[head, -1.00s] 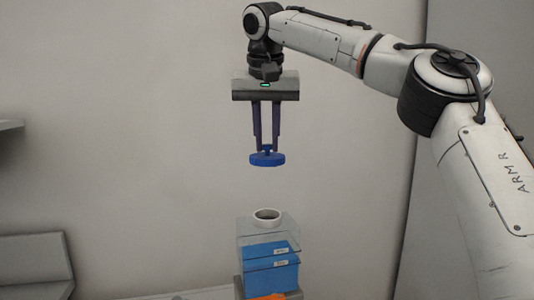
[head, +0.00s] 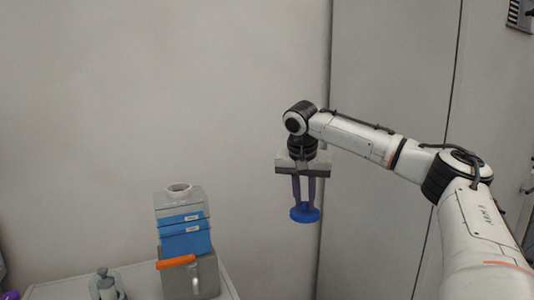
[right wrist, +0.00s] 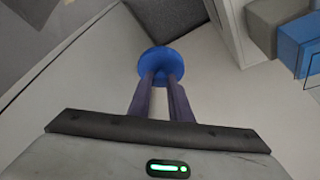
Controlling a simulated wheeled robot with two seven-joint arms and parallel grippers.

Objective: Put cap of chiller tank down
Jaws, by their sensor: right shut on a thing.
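The blue round cap (head: 305,214) is held between the fingertips of my right gripper (head: 304,203), which points down. The cap also shows in the right wrist view (right wrist: 160,62), at the tips of the two dark fingers (right wrist: 162,82). The chiller tank (head: 183,220) stands to the left of the gripper in the head view. The cap hangs in the air, well to the right of the tank.
The tank sits on a grey unit with an orange handle (head: 176,262), on a light table (head: 229,284). A small grey device (head: 106,284) stands left of it. Tall grey cabinet panels (head: 392,75) rise behind my right arm.

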